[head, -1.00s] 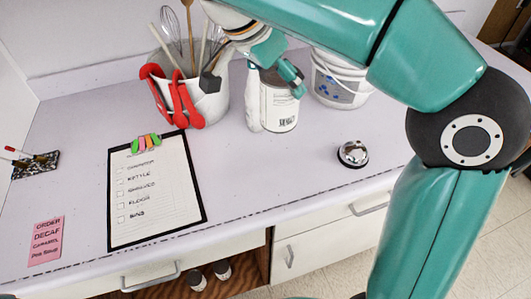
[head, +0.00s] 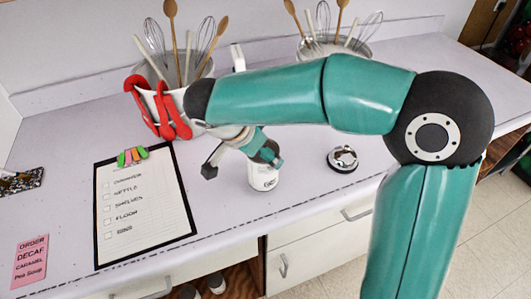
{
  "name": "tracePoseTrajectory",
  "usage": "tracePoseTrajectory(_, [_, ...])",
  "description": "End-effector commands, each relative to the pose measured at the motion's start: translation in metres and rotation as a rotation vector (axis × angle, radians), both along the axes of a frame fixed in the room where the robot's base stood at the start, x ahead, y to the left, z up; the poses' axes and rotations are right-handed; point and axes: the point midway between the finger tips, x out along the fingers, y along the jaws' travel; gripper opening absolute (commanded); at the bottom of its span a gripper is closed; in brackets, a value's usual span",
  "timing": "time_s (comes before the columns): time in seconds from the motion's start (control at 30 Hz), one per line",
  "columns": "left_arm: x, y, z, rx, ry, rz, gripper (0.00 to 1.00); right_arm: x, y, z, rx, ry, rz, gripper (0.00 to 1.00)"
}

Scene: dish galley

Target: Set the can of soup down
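The can of soup (head: 263,178) is pale, with dark print near its base. It looks upright over the front part of the counter, left of the bell. My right gripper (head: 268,160) reaches it from above and behind, with a teal finger against its upper part. The gripper looks shut on the can and hides its top. I cannot tell whether the can's base touches the counter. My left gripper is not in view.
A clipboard checklist (head: 145,215) lies left of the can, a silver bell (head: 342,159) to the right. A utensil crock with red handles (head: 165,108) stands behind. A pink note (head: 30,262) lies front left. The counter's front edge (head: 300,215) is close to the can.

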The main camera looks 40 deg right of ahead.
Motion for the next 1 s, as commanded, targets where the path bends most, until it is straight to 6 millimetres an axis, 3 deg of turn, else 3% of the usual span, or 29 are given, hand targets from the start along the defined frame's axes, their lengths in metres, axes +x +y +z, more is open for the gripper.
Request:
tracePoseTrajectory(0.13, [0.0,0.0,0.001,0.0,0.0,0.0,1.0,0.0,0.0,-0.013,-0.001,-0.001,0.0,0.07])
tracePoseTrajectory(0.5, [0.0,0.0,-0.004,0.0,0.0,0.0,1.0,0.0,0.0,-0.017,0.0,-0.003,0.001,0.07])
tracePoseTrajectory(0.53, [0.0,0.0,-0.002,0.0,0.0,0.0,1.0,0.0,0.0,-0.016,0.0,-0.001,0.0,0.82])
tracePoseTrajectory(0.67, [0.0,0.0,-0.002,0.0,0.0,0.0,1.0,0.0,0.0,-0.015,0.0,-0.001,0.0,1.0])
tracePoseTrajectory(1.0, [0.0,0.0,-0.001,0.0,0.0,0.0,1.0,0.0,0.0,-0.014,0.0,-0.001,0.0,1.0])
